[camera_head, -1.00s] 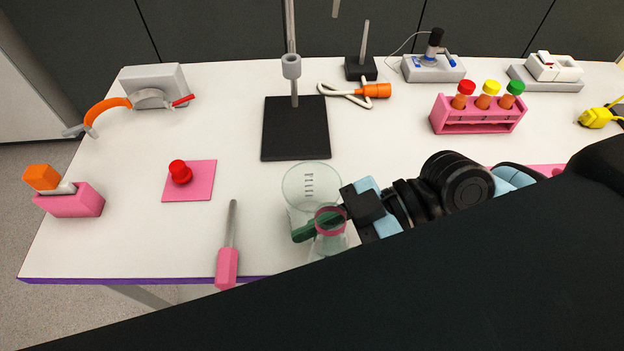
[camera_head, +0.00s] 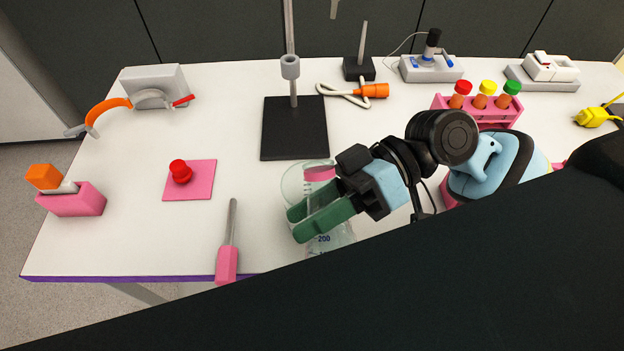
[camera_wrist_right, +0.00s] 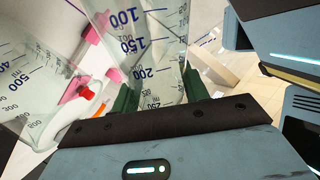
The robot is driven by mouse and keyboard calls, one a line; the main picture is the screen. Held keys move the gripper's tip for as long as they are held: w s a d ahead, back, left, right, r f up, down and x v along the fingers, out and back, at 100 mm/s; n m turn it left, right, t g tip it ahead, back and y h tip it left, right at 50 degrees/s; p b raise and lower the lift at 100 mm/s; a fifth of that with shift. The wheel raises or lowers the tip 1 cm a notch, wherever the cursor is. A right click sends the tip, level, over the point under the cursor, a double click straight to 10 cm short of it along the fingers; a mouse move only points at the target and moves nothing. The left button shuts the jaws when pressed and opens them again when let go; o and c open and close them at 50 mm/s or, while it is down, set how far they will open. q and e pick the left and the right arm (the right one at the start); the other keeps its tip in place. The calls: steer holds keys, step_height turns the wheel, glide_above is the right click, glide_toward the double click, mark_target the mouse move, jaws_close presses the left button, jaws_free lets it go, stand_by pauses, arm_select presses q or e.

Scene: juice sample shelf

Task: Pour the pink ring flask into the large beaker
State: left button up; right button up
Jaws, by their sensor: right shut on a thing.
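The clear flask with the pink ring (camera_head: 320,173) is tilted, its ringed neck leaning away from me over the mouth of the large clear beaker (camera_head: 290,184). The flask's graduated body (camera_head: 326,241) is nearer to me. My right gripper (camera_head: 312,213) has its green fingers shut around the flask. The right wrist view shows the flask (camera_wrist_right: 150,45) between the fingers and the beaker (camera_wrist_right: 30,85) close on the left. The flask's mouth is outside that view. I cannot tell whether liquid is flowing or whether the glasses touch. My left gripper is not in view.
A black stand base (camera_head: 295,140) is just behind the beaker. A pink-handled tool (camera_head: 227,262) lies to the left, and a red button on a pink pad (camera_head: 202,187) is farther left. A pink tube rack (camera_head: 450,102) stands behind my right arm.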

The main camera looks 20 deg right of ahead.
steer(key=shift+r+m, duration=0.25)
steer(key=shift+m, duration=0.05)
stand_by(0.4)
steer(key=shift+s+f+m+g+y, duration=0.2)
steer(key=shift+f+m+g+y, duration=0.15)
steer(key=shift+m, duration=0.35)
stand_by(1.1)
steer(key=shift+s+r+m+g+p, duration=0.1)
steer(key=shift+r+m+g+p, duration=0.15)
steer(key=shift+r+m+p, duration=0.35)
stand_by(1.1)
steer(key=shift+f+m+y, duration=0.4)
steer(key=shift+m+y, duration=0.05)
steer(key=shift+m, duration=0.35)
stand_by(1.0)
steer(key=shift+w+r+m+g, duration=0.5)
steer(key=shift+w+r+m, duration=0.1)
steer(key=shift+m, duration=0.2)
stand_by(1.1)
